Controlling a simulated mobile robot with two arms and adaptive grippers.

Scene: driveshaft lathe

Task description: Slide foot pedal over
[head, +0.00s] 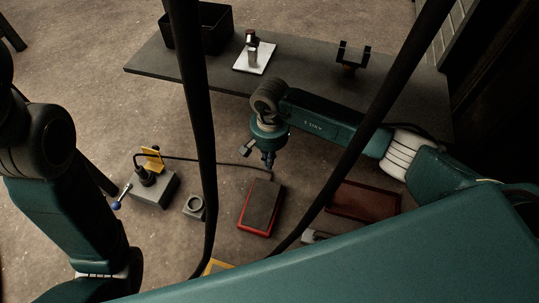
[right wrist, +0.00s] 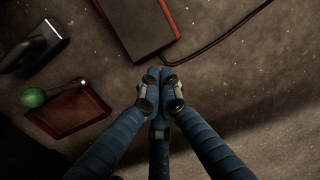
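The foot pedal (head: 262,207) is a flat block with a dark top and red edges, lying on the floor in the middle of the head view. A black cable runs from its far end. A darker red flat rectangle (head: 364,200) lies to its right. My right gripper (head: 269,164) points down by the pedal's far, cable end. In the right wrist view its blue fingers (right wrist: 158,76) are together with nothing between them, and the pedal (right wrist: 142,22) is just beyond the tips. A gap shows there; contact cannot be confirmed. My left gripper is out of view.
A grey box (head: 154,188) with a blue-knobbed lever and a grey ring (head: 195,207) stand left of the pedal. A low dark table (head: 205,75) with a black bin (head: 203,27) is behind. A green-knobbed lever (right wrist: 34,97) is near the red rectangle.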

